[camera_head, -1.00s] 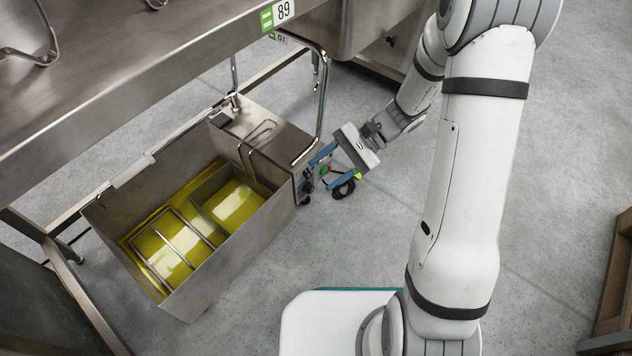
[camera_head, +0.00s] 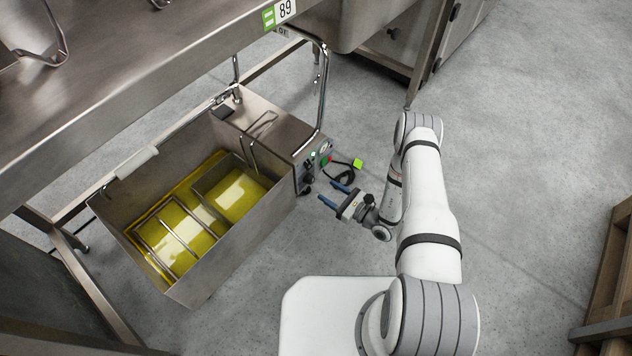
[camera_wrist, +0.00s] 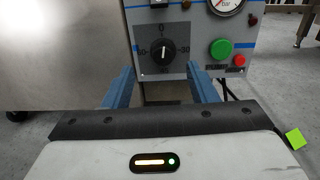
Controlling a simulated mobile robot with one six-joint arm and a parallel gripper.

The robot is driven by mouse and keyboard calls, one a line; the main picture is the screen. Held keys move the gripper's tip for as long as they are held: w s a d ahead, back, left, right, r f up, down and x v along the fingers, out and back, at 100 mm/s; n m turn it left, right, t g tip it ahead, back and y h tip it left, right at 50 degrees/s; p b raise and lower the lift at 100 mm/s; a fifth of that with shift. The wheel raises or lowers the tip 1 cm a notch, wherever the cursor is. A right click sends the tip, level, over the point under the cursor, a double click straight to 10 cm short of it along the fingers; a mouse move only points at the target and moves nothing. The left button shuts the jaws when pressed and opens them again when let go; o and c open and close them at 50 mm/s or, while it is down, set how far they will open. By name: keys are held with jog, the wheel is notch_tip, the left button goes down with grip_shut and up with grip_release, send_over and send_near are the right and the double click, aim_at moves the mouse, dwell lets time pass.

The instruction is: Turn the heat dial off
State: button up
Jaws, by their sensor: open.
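The heat dial (camera_wrist: 162,50) is a round black knob on a grey control panel with a printed scale around it. In the head view the panel (camera_head: 315,160) is on the right end of the steel fryer (camera_head: 230,245). My gripper (camera_head: 332,194) is in front of the panel, apart from it, to its lower right. Its two blue fingers are open and empty. In the wrist view the gripper (camera_wrist: 162,88) has its fingers on either side below the dial, not touching it.
A green button (camera_wrist: 221,48), a red button (camera_wrist: 239,60) and a gauge (camera_wrist: 226,3) are right of the dial. A black cable with a green tag (camera_head: 358,164) lies beside the panel. A steel counter (camera_head: 130,70) overhangs the fryer.

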aim_at(312, 182)
jog(key=shift+m, duration=0.3)
jog(key=x, duration=0.2)
jog(key=b+x, duration=0.1)
jog(key=x, duration=0.2)
jog(key=f+b+x, duration=0.1)
jog(key=x, duration=0.1)
jog(key=shift+w+a, duration=0.1)
jog(key=shift+w, duration=0.05)
jog(key=c, duration=0.8)
jog(key=shift+f+n+b, duration=0.1)
jog(key=shift+n+b, duration=0.2)
jog(key=shift+n, duration=0.8)
jog(key=o, duration=0.8)
